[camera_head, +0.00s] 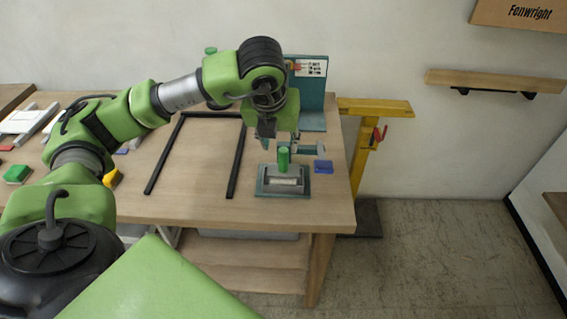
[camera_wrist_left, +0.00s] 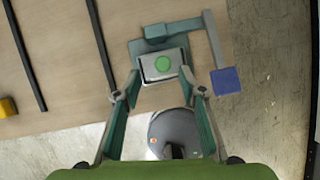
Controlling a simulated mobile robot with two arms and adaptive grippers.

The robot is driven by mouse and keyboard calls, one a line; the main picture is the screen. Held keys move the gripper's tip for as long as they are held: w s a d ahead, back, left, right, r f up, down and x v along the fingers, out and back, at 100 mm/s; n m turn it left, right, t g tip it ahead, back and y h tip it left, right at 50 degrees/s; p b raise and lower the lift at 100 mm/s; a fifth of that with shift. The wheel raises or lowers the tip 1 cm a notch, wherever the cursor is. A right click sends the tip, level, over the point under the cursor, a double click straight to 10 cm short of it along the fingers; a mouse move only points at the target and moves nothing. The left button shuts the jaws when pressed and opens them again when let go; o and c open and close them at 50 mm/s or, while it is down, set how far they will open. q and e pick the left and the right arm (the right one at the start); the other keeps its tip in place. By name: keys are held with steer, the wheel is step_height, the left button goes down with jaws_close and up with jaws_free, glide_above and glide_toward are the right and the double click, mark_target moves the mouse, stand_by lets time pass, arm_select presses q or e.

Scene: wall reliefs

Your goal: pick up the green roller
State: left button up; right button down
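The green roller (camera_head: 284,158) stands upright over a grey tray with a teal base (camera_head: 262,190) near the front right of the wooden table. In the left wrist view its round green top (camera_wrist_left: 163,63) shows end-on inside the grey rim of the tray (camera_wrist_left: 147,76). My left gripper (camera_head: 280,146) points down from above, close to the roller. In the left wrist view the left gripper (camera_wrist_left: 158,94) is open, its two teal fingers wide apart and nothing between their tips; the roller shows beyond them. My right gripper is in neither view.
A black frame (camera_head: 153,172) and a yellow block (camera_head: 111,178) lie to the left. A yellow stand (camera_head: 366,135) is past the table's right edge.

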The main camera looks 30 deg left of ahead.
mark_target(283, 152)
arm_select(q)
steer(key=shift+w+a+f, duration=0.1)
steer(key=shift+w+f, duration=0.25)
steer(key=shift+f, duration=0.3)
steer(key=shift+w+f, duration=0.15)
steer(key=shift+f, duration=0.1)
steer(key=shift+w+f+p, duration=0.1)
steer(key=shift+f+p, duration=0.5)
steer(key=p+x, duration=0.1)
steer(key=x, duration=0.2)
steer(key=shift+f, duration=0.25)
steer(key=shift+w+f, duration=0.15)
steer(key=shift+f, duration=0.1)
jaws_close()
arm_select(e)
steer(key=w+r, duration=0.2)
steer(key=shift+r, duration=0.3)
